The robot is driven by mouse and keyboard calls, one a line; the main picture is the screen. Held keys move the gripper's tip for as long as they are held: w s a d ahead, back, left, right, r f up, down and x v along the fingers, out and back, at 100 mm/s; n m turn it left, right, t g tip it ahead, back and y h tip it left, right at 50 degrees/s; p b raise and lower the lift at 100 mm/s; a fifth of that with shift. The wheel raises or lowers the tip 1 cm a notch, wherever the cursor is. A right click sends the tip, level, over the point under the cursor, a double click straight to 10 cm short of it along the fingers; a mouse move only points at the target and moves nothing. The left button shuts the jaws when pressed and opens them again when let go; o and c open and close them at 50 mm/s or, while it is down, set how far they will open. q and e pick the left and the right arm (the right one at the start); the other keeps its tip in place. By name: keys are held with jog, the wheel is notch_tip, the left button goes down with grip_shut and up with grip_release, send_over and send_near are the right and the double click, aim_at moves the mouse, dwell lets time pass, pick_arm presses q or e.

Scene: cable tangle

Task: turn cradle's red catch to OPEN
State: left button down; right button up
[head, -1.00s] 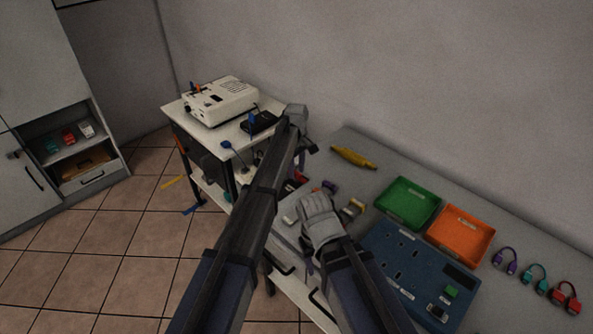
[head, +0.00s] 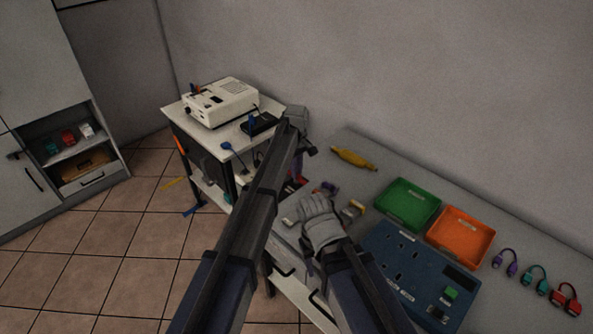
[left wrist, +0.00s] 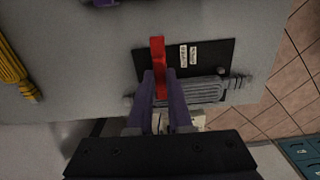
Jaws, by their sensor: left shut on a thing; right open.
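The red catch (left wrist: 158,54) shows in the left wrist view as an upright red bar over a black plate (left wrist: 215,59). The plate bears two small white labels, too small to read. My left gripper (left wrist: 160,82) has its purple fingers on either side of the catch and is shut on it. A grey ribbed part (left wrist: 200,91), perhaps of the cradle, lies across the plate's lower edge. In the head view my left gripper (head: 298,168) is low over the bench, and its arm hides much of the cradle area. My right gripper (head: 318,213) is open just below it; its fingertips are mostly hidden.
The grey bench (head: 365,190) holds a yellow cable bundle (head: 354,158), a green tray (head: 408,204), an orange tray (head: 460,237), a blue panel (head: 412,270) and several cable loops at right. A white machine (head: 222,101) stands on a cart at left.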

pick_arm(q)
jog(key=m, duration=0.4)
jog(key=shift+m, duration=0.3)
jog(key=m, duration=0.8)
jog(key=shift+m, duration=2.4)
jog(key=c, duration=0.8)
grip_release()
jog(key=shift+c, duration=0.2)
jog(key=shift+r, duration=0.1)
